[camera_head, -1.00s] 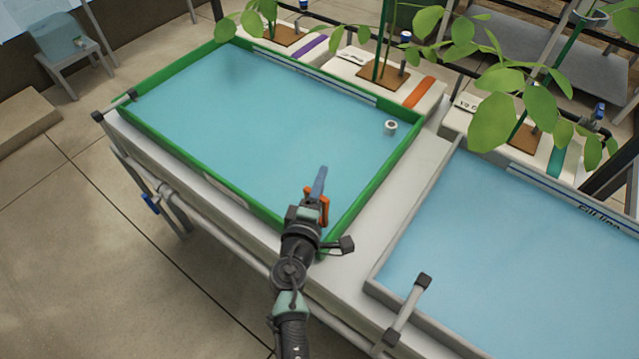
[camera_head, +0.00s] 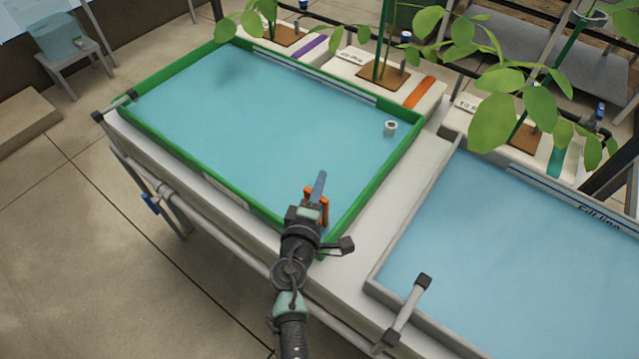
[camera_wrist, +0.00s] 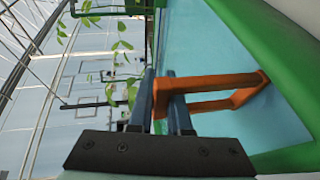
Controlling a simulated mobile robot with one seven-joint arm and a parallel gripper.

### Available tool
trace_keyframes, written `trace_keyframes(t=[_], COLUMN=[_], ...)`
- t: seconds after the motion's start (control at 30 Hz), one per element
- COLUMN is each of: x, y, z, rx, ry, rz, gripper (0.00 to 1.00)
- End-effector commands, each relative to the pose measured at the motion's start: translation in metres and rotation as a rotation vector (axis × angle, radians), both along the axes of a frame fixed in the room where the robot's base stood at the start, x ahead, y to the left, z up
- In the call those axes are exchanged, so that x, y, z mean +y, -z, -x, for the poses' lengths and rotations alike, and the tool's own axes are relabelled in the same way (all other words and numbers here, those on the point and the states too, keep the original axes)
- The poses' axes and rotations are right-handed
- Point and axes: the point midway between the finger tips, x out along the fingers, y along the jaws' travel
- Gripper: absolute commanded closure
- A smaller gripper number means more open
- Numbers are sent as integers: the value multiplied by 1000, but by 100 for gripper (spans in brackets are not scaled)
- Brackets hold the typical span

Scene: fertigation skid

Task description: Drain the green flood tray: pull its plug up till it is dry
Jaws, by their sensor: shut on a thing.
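The green flood tray (camera_head: 375,188) holds light blue water across its whole floor. My gripper (camera_head: 319,184) is over the tray's near right corner. It is shut on the orange plug handle (camera_head: 325,208), which stands beside the fingers. In the wrist view, the orange handle (camera_wrist: 218,82) is a loop with one bar between the blue fingers (camera_wrist: 164,95), above the water and close to the green rim. The plug's lower end and the drain hole cannot be made out.
A short white standpipe (camera_head: 390,128) stands in the tray near its right side. A grey tray (camera_head: 412,215) with blue water lies to the right. White planter boxes (camera_head: 350,68) with leafy plants line the back. Open floor lies at the front left.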

Motion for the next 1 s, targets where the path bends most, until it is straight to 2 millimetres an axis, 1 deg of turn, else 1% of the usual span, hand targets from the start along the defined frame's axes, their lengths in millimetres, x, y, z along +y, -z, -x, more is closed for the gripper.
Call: trace_keyframes(t=[0.73,0.87,1.0], x=[1,1,1], y=[0,-9,-27], z=[0,0,0], rx=[1,0,0], ry=[-1,-1,-1], rz=[0,1,0], gripper=[100,100,100])
